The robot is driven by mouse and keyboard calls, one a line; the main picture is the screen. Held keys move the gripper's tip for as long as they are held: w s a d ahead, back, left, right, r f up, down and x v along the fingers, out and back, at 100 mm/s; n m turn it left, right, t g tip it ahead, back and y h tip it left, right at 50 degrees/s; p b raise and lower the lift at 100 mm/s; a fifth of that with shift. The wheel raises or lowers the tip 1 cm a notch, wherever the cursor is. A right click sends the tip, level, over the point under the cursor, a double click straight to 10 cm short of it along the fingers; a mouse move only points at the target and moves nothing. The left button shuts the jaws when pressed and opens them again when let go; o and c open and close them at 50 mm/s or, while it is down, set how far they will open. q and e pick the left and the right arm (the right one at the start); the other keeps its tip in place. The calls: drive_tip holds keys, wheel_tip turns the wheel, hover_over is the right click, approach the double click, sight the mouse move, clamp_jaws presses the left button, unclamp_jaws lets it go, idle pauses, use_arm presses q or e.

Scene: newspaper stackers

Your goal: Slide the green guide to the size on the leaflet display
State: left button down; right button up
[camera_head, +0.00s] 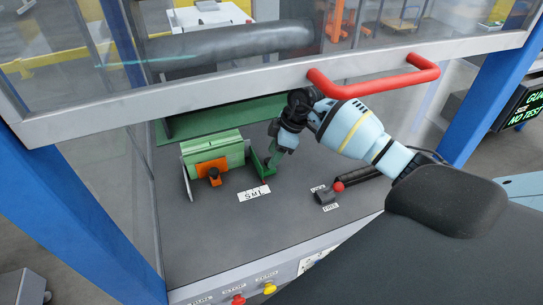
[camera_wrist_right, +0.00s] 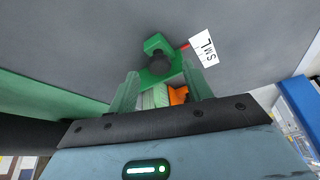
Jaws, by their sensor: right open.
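The green guide (camera_head: 266,172) stands on the grey deck behind the white S M L label (camera_head: 254,194). In the right wrist view the guide (camera_wrist_right: 155,45) has a black knob (camera_wrist_right: 159,61) and lies just ahead of and between my fingertips; contact cannot be told. My right gripper (camera_head: 279,157) is open, pointing down right beside the guide; its two fingers also show in the wrist view (camera_wrist_right: 160,82). The display (camera_head: 525,106) is cut off at the right edge, and I cannot read a size on it. My left gripper is not in view.
A green block (camera_head: 213,146) with an orange clamp (camera_head: 211,169) stands left of the guide. A lever with a red ball (camera_head: 339,187) is on the right. A red handle (camera_head: 375,88) on the raised glass cover's frame is close to my right arm.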

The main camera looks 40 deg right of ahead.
drive_tip(key=shift+x, duration=0.85)
drive_tip(key=shift+c, duration=0.3)
clamp_jaws()
